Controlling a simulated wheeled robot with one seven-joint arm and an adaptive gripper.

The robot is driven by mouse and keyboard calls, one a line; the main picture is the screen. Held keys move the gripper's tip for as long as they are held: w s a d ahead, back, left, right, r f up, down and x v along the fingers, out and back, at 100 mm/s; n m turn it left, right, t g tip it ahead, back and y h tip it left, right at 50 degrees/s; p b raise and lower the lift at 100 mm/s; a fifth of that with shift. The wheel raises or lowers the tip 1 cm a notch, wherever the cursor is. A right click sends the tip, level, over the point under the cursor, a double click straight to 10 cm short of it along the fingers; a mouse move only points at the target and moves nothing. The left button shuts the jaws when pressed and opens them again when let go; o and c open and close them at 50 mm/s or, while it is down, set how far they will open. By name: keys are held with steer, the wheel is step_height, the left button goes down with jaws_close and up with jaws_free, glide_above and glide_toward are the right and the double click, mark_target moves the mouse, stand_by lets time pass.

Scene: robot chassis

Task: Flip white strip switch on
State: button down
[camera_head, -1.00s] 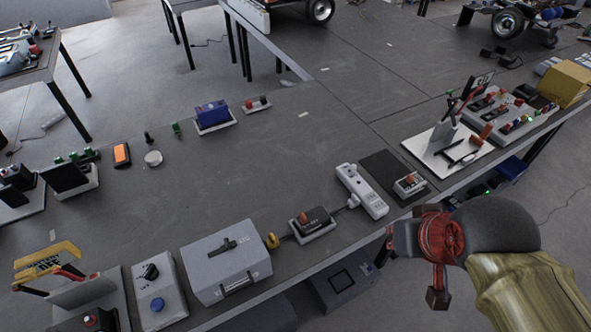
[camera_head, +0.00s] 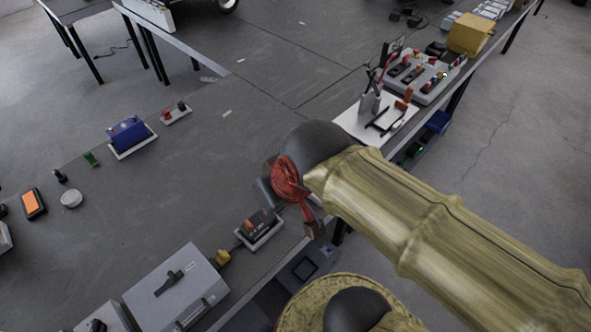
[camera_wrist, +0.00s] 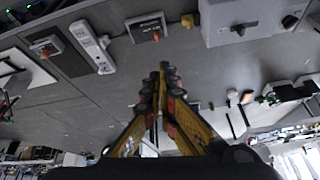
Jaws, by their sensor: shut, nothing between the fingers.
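The white power strip (camera_wrist: 92,47) lies on the grey bench in the upper left of the wrist view. Its sockets show, but its switch is too small to read as on or off. In the head view my arm and gripper hide it. My gripper (camera_head: 290,205) is over the bench near its front edge in the head view. In the wrist view my gripper (camera_wrist: 163,68) has its yellow and black fingers together and empty. The fingertips appear to the right of the strip, apart from it.
A black switch box with an orange lever (camera_head: 260,230) sits near the gripper, with a grey lidded box (camera_head: 175,285) to its left. A white tray with upright tools (camera_head: 375,120) stands beyond the arm. The middle of the bench is clear.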

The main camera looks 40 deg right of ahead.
steer(key=w+d+f+m+y+b, duration=0.25)
steer(key=w+f+m+y, duration=0.45)
steer(key=w+f+m, duration=0.6)
steer(key=d+f+m+t+h+b, duration=0.1)
steer(key=d+f+m+t, duration=0.1)
steer(key=d+f+m, duration=0.4)
steer(key=w+d+f+m+t+h+b, duration=0.1)
steer(key=d+f+m+t+h, duration=0.1)
steer(key=d+f+m, duration=0.4)
steer(key=w+d+f+m+t+h+b, duration=0.1)
steer(key=d+f+m+t, duration=0.3)
steer(key=d, duration=0.9)
steer(key=shift+d+f+m+h, duration=0.25)
steer(key=shift+f+m, duration=0.45)
steer(key=shift+m, duration=0.5)
steer(key=shift+d+f+m+h, duration=0.15)
steer(key=shift+f+m+h, duration=0.2)
steer(key=shift+f+m, duration=0.6)
steer(key=shift+r+m, duration=0.25)
steer(key=shift+r, duration=0.1)
steer(key=b+x, duration=0.2)
steer(key=x, duration=0.8)
steer(key=shift+r+b, duration=0.2)
steer(key=shift+b, duration=0.2)
steer(key=shift+w, duration=0.1)
